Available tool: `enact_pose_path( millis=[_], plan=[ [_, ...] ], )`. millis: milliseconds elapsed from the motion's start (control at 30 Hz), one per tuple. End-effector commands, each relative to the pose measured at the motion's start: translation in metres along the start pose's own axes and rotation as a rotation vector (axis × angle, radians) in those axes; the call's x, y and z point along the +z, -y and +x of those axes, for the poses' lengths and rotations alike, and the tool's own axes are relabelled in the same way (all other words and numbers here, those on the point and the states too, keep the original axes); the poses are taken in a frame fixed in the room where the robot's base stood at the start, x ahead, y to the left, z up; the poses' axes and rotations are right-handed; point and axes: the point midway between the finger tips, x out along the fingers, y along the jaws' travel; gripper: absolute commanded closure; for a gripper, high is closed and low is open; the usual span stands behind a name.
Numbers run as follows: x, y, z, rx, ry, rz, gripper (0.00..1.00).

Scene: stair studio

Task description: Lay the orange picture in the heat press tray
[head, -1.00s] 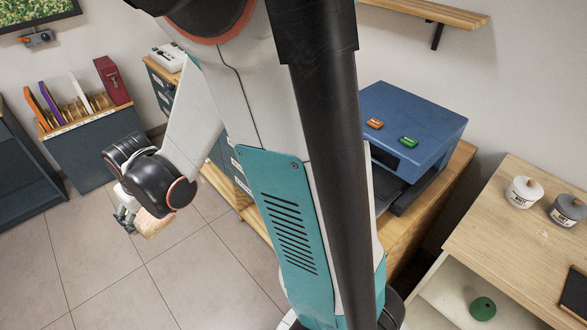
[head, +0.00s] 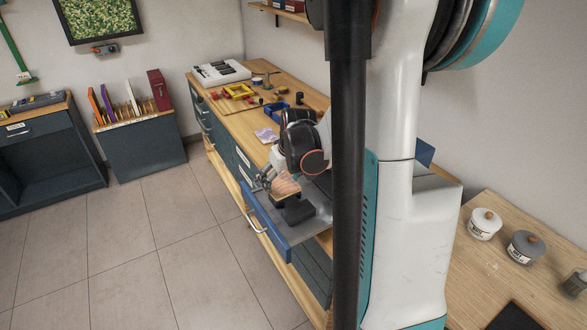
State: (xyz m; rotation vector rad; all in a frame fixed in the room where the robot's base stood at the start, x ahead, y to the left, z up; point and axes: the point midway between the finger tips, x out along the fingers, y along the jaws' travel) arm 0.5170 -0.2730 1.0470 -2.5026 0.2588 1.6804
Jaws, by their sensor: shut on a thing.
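My gripper (head: 268,180) is shut on a small orange-tan picture (head: 288,186) and holds it above a pulled-out grey tray with a blue front (head: 266,222) and a handle. The picture appears apart from the tray. I cannot tell for sure whether this is the heat press tray. A dark block-like thing (head: 298,212) shows on the tray below the picture. The blue heat press (head: 425,154) is almost wholly hidden behind my arm and column. The far right part of the tray is hidden too.
The wooden worktop (head: 228,117) holds a white keyboard-like device (head: 220,72), a yellow frame (head: 238,91) and small parts. A rack of coloured panels (head: 118,112) stands back left. Jars (head: 485,224) stand on the right table (head: 462,270). The tiled floor at left is clear.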

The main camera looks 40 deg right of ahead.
Motion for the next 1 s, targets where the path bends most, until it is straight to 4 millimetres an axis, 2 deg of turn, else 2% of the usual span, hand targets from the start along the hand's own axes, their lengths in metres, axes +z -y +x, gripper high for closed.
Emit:
enact_pose_path(
  millis=[33,67,200,533,1000],
  plan=[
    [0.002,-0.015,-0.005,0.005,-0.001,0.014,0.50],
    [0.003,-0.021,-0.007,0.008,-0.001,0.017,0.50],
    [0.006,-0.037,-0.010,0.011,-0.003,0.026,0.50],
    [0.011,-0.040,0.001,0.012,-0.004,0.026,0.50],
    [0.027,-0.039,0.040,0.012,-0.004,0.026,0.50]
  ],
)
